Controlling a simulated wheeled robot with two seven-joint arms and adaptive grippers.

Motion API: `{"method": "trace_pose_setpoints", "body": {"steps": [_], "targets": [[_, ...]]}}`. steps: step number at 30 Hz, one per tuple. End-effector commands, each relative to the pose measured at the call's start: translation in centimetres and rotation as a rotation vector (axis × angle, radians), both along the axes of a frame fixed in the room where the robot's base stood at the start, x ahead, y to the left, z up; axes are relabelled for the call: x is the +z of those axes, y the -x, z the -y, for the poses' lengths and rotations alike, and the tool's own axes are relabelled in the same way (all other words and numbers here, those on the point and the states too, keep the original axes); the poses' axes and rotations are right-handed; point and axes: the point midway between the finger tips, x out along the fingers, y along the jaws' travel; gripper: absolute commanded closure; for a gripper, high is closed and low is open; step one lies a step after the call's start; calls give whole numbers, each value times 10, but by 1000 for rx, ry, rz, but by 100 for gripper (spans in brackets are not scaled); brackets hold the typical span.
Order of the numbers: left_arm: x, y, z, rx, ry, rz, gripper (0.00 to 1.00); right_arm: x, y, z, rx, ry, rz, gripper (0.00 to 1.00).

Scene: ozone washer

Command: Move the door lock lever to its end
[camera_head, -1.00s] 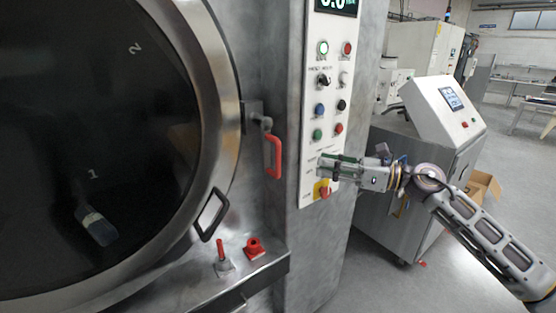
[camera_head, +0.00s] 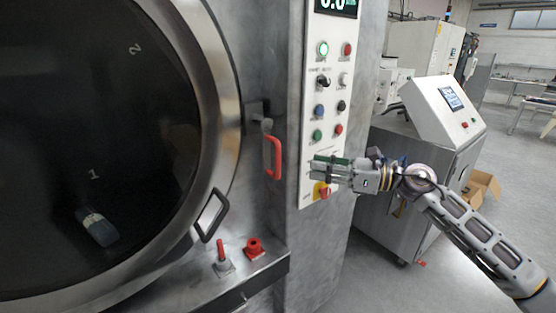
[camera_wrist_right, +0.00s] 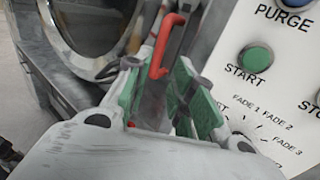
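The door lock lever, a red bar handle (camera_head: 273,157) on a grey bracket, hangs upright just right of the round door (camera_head: 205,110). It looks unheld. My right gripper (camera_head: 318,169) is to the right of the lever, in front of the lower control panel, with its fingers pointing left. In the right wrist view the green-padded fingers (camera_wrist_right: 160,80) are apart with nothing between them. The red lever (camera_wrist_right: 165,45) shows beyond the fingertips there, in line with the gap. My left gripper is not in view.
The white control panel (camera_head: 325,100), with buttons and knobs, stands right behind my right gripper. A red-and-yellow switch (camera_head: 322,191) sits just below it. A ledge holds a small red lever (camera_head: 221,250) and a red fitting (camera_head: 254,247). A black door handle (camera_head: 213,216) sticks out at the rim.

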Motion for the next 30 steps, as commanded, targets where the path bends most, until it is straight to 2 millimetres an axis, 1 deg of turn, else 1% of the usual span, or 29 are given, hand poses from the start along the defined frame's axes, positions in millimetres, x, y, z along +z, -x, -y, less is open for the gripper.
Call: {"method": "trace_pose_setpoints", "body": {"steps": [1,6,10,17,22,27,30], "targets": [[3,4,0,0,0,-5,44,3,-2,-6,1,-2,1,75],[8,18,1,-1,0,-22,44,3,-9,-25,2,-2,1,75],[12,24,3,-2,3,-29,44,3,-14,-40,1,-2,2,75],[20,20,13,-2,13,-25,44,3,-23,-64,1,-2,2,75],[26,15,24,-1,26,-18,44,3,-30,-82,2,-2,1,75],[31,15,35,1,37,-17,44,3,-36,-98,1,-2,1,75],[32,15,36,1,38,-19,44,2,-39,-105,0,-2,1,75]]}}
